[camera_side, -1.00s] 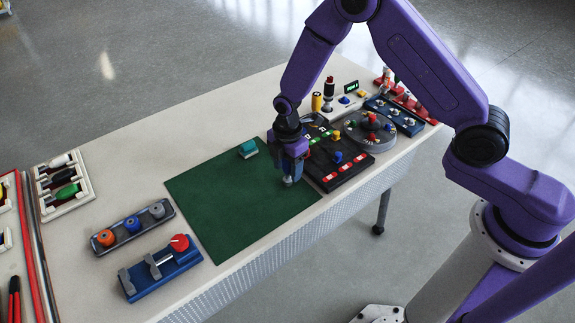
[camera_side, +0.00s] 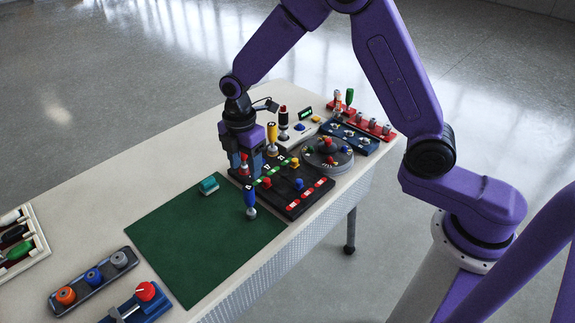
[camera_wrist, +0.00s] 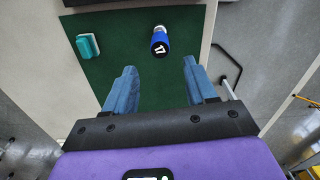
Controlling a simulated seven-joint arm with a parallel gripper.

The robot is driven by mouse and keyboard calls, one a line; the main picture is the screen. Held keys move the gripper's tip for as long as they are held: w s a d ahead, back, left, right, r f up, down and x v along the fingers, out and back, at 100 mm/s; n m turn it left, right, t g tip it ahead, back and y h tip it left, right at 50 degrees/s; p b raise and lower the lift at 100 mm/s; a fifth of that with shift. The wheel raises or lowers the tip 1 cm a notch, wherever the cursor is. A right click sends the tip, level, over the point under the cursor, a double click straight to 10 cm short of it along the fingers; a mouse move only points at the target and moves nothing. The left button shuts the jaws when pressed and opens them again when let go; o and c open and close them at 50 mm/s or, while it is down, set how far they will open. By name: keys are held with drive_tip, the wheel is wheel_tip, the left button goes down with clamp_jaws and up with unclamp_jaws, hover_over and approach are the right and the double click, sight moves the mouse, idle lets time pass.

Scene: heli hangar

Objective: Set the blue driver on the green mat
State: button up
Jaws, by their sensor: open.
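The blue driver (camera_side: 250,200) stands upright, its grey end down on the green mat (camera_side: 190,250), near the mat's right corner beside the black board. In the wrist view the blue driver (camera_wrist: 160,42) shows its dark numbered cap, ahead of the fingertips, on the green mat (camera_wrist: 112,20). My gripper (camera_side: 248,176) is raised behind the driver, apart from it, by the black board's left end. In the wrist view my gripper's fingers (camera_wrist: 158,76) are spread with nothing between them.
A teal block (camera_side: 208,185) lies at the mat's far edge. The black board (camera_side: 290,195) with coloured pegs lies right of the mat, with a round grey dial (camera_side: 328,155) beyond. A tray of coloured knobs (camera_side: 92,278) lies left. The mat's middle is clear.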

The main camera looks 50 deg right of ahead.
drive_tip(key=shift+s+r, duration=0.1)
drive_tip(key=shift+s+r, duration=0.25)
drive_tip(key=s+d+r+m, duration=0.2)
drive_tip(key=s+d+r, duration=0.1)
drive_tip(key=s, duration=0.7)
drive_tip(key=s+d+r+m, duration=0.2)
drive_tip(key=s+d+r, duration=0.1)
drive_tip(key=s, duration=0.7)
drive_tip(key=s+d+r+m, duration=0.3)
drive_tip(key=s+d, duration=0.1)
drive_tip(key=s, duration=0.6)
drive_tip(key=shift+d, duration=0.4)
